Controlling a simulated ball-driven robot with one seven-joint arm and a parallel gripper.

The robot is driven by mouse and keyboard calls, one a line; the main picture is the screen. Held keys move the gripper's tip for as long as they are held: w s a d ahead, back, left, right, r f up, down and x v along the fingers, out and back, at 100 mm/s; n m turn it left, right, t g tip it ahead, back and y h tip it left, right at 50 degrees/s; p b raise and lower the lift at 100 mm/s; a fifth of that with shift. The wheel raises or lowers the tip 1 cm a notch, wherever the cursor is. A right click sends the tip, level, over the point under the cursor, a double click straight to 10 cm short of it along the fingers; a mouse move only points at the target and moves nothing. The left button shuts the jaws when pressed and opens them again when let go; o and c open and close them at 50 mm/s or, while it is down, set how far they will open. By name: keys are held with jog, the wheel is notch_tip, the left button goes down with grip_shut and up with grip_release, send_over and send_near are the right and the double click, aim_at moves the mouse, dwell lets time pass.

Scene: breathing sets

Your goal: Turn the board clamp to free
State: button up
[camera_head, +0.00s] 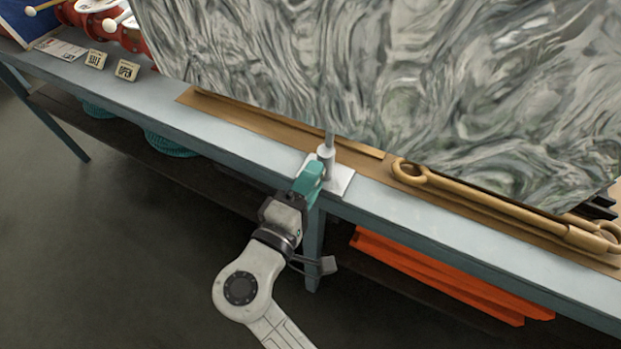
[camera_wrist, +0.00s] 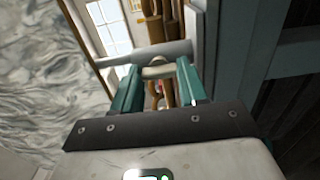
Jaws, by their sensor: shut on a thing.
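The board clamp (camera_head: 327,153) is a small pale grey post on a square plate at the front edge of the table. A thin rod rises from it in front of the large marbled grey-green board (camera_head: 390,70). My gripper (camera_head: 311,174) reaches the clamp from the front, its teal fingers at the post. In the wrist view, my gripper (camera_wrist: 158,75) has a finger on each side of a pale rounded part of the clamp (camera_wrist: 157,70). It is shut on that part. A grey bar (camera_wrist: 145,54) crosses just beyond. The fingers partly hide the clamp in the head view.
The table (camera_head: 235,140) is long and pale blue-grey. A brass-coloured bar with ring ends (camera_head: 480,198) lies right of the clamp. Small signs (camera_head: 127,70) and red drums (camera_head: 80,14) stand at far left. Orange pieces (camera_head: 440,275) lie below. The floor at front left is clear.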

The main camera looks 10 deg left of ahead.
jog(key=shift+f, duration=0.1)
jog(key=o, duration=1.1)
jog(key=shift+c, duration=0.2)
jog(key=shift+s+a, duration=0.1)
jog(key=b+v, duration=0.2)
jog(key=v, duration=0.8)
jog(key=shift+s, duration=0.35)
jog(key=shift+a, duration=0.1)
